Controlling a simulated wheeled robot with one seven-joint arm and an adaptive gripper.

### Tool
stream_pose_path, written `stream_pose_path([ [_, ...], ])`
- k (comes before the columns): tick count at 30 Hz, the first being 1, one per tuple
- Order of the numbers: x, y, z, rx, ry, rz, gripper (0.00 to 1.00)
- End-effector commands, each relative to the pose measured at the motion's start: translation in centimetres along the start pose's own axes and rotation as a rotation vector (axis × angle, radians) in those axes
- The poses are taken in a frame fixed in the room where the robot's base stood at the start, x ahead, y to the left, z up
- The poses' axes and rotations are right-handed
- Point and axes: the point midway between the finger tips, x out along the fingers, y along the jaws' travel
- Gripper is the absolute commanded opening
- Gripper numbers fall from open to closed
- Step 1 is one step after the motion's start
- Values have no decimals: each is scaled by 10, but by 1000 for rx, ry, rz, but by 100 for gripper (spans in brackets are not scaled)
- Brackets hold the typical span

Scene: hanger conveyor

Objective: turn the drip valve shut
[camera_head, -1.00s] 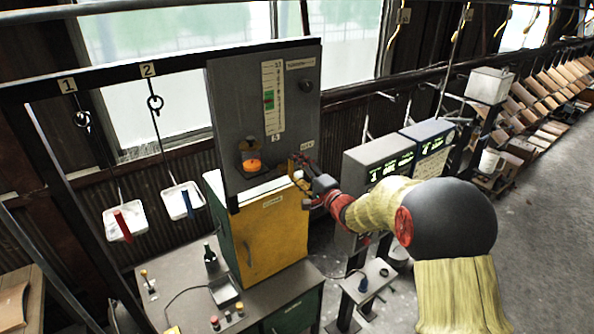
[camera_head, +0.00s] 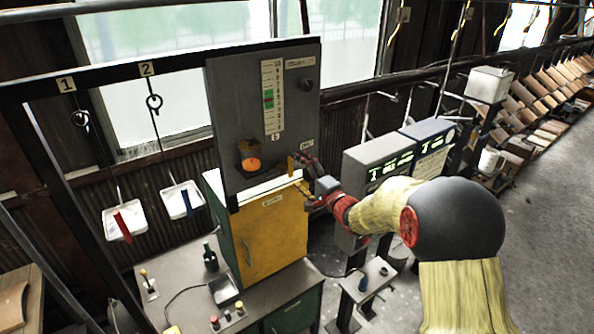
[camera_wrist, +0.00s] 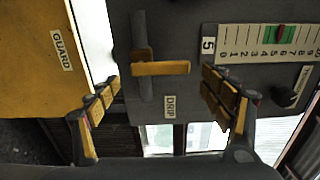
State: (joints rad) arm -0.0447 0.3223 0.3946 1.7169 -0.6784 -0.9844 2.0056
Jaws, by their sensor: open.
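The drip valve (camera_wrist: 160,68) shows in the wrist view as a yellow lever handle on a grey vertical pipe, beside a label reading DRIP. The handle lies crosswise to the pipe. In the head view the valve (camera_head: 291,164) is a small yellow piece at the lower right of the grey panel. My gripper (camera_wrist: 168,98) is open, with its yellow-padded fingers to either side of and short of the handle. It is empty and I see no contact with the handle. In the head view my gripper (camera_head: 304,172) is close to the panel's lower right edge.
The grey panel (camera_head: 228,100) carries a gauge (camera_head: 272,98) with a green band, a knob (camera_head: 306,85) and an orange-lit cup (camera_head: 251,163). The yellow cabinet (camera_head: 274,232), labelled GUARD in the wrist view, stands below. Grey display boxes (camera_head: 380,170) stand to the right.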

Motion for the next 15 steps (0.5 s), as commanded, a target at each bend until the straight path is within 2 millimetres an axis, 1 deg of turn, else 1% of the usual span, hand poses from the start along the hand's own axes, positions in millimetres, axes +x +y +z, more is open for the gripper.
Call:
stream_pose_path([
  [9, -64, 1, -1, 1, 3, 2, 80],
  [12, -81, 0, -1, 1, 3, 1, 80],
  [15, -94, 1, -1, 1, 2, 2, 80],
])
